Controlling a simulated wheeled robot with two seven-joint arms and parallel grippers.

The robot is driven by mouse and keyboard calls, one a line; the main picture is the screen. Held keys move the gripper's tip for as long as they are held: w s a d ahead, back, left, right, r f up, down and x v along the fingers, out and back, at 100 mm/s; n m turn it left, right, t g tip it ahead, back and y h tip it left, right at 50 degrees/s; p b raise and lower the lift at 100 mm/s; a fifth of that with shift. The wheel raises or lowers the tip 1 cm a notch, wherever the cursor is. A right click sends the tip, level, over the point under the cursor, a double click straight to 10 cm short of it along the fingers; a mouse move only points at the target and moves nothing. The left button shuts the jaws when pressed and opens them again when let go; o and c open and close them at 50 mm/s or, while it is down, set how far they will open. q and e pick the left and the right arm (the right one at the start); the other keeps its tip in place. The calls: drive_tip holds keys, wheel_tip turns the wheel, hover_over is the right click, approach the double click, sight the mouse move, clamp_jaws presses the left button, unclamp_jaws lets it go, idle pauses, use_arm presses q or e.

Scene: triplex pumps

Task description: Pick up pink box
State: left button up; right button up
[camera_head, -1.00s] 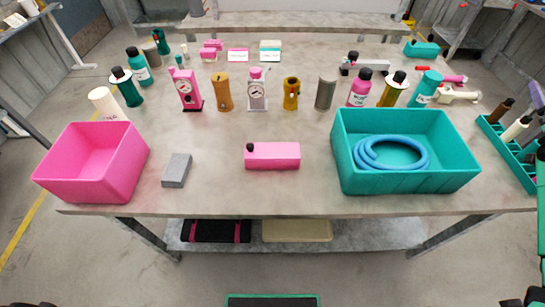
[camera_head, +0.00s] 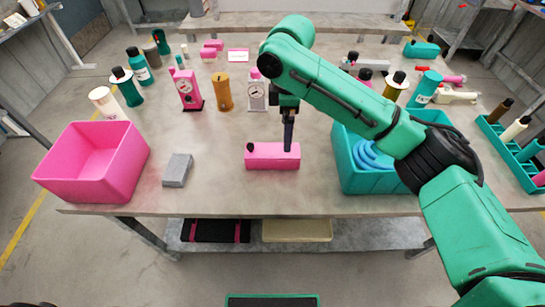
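A small pink box (camera_head: 268,160) with a black knob at its top left lies at the front middle of the table. My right arm reaches in from the right, and my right gripper (camera_head: 288,146) points down at the right half of this box. The dark fingers overlap the box's back edge in the picture; whether they touch it is unclear. They appear nearly edge-on, so their opening does not show. A large, open pink bin (camera_head: 92,183) stands at the table's front left. My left gripper is out of view.
A grey block (camera_head: 177,170) lies between the bin and the box. A teal bin (camera_head: 385,182) with a blue hose is partly hidden by my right arm. Bottles and gauges, including a pink gauge (camera_head: 186,88), stand behind. The table (camera_head: 215,190) is clear around the box.

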sight(285, 154)
wheel_tip(285, 154, down, 11)
drive_tip(key=shift+w+d+r, duration=0.1)
drive_tip(key=shift+w+r, duration=0.05)
drive_tip(key=shift+r, duration=0.05)
drive_tip(key=c, duration=1.5)
drive_tip(key=shift+r, duration=0.15)
wheel_tip(285, 154, up, 10)
drive_tip(key=shift+f, duration=0.1)
drive_tip(key=shift+f, duration=0.1)
drive_tip(key=shift+f+b, duration=1.3)
drive_tip(key=shift+f, duration=3.6)
